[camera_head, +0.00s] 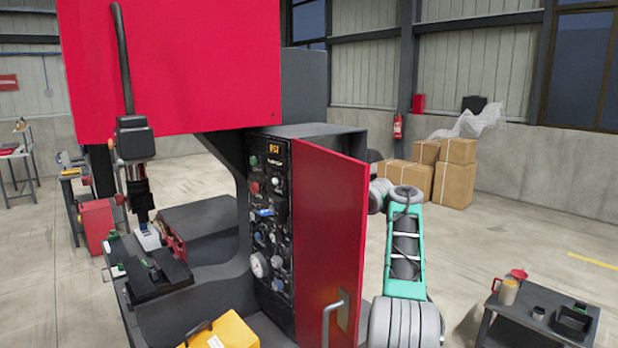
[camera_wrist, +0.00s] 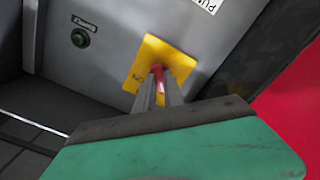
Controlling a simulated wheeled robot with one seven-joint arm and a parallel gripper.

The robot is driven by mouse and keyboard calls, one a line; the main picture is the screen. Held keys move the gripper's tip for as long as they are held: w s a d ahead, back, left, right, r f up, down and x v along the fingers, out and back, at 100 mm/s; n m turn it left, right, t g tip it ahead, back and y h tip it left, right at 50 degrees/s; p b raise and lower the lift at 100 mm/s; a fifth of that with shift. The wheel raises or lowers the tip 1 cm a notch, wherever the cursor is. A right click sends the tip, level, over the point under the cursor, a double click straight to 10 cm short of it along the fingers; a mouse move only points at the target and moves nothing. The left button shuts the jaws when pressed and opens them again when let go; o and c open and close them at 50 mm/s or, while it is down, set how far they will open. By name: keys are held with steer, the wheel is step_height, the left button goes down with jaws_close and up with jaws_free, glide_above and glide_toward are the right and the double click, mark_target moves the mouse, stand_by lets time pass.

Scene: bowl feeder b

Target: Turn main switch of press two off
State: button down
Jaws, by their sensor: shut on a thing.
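The main switch has a red handle (camera_wrist: 157,72) on a square yellow plate (camera_wrist: 152,52), mounted on a grey cabinet face in the wrist view. My gripper (camera_wrist: 160,84) is shut on the red handle, with a finger on either side of it. The fingers hide part of the handle and the lower plate, so the handle's exact angle is hard to tell. In the head view my arm reaches behind the open red door (camera_head: 330,215) of the press cabinet; the gripper and switch are hidden there.
A control panel (camera_head: 268,220) with knobs and a display faces the press side. Cardboard boxes (camera_head: 455,170) stand behind my arm. A small dark table (camera_head: 535,325) with mugs stands right.

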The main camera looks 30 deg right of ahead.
steer(key=shift+n, duration=0.4)
steer(key=c, duration=1.4)
jaws_free()
steer(key=shift+c, duration=0.2)
steer(key=s+d+b, duration=0.1)
steer(key=s+b, duration=0.3)
steer(key=s, duration=0.3)
steer(key=shift+s+b, duration=0.35)
